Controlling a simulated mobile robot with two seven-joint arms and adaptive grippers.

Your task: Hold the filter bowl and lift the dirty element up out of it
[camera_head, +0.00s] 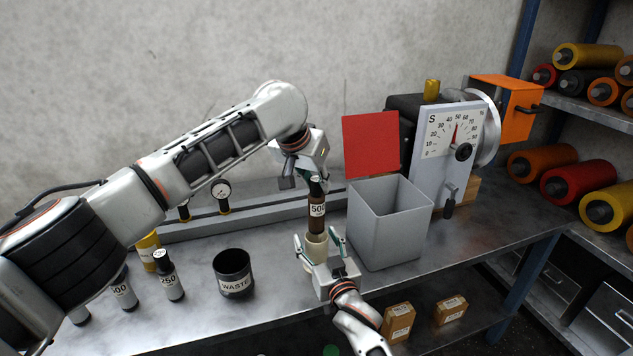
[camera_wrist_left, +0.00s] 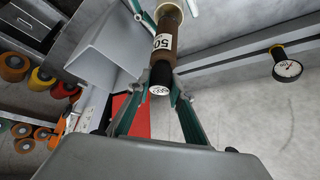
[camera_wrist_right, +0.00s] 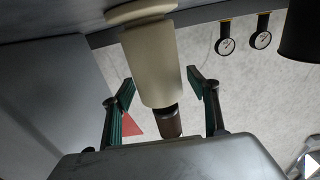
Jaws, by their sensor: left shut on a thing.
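The dirty element (camera_head: 316,222) is a brown cylinder with a dark top and a white label reading "500". It stands upright, its lower end at the mouth of the cream filter bowl (camera_head: 315,264). How deep it sits is hidden. My left gripper (camera_head: 314,178) is shut on the element's dark top from above; the left wrist view shows its fingers at the black cap (camera_wrist_left: 160,76). My right gripper (camera_head: 319,244) is open, with one finger on each side of the bowl. In the right wrist view the bowl (camera_wrist_right: 153,62) stands between the fingers with small gaps.
A grey open bin (camera_head: 390,225) with a red panel (camera_head: 371,145) behind it stands close to the right. A black WASTE cup (camera_head: 233,272) and labelled bottles (camera_head: 168,276) stand to the left. A dial machine (camera_head: 450,150) is at the back right. Bare bench lies between cup and bowl.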

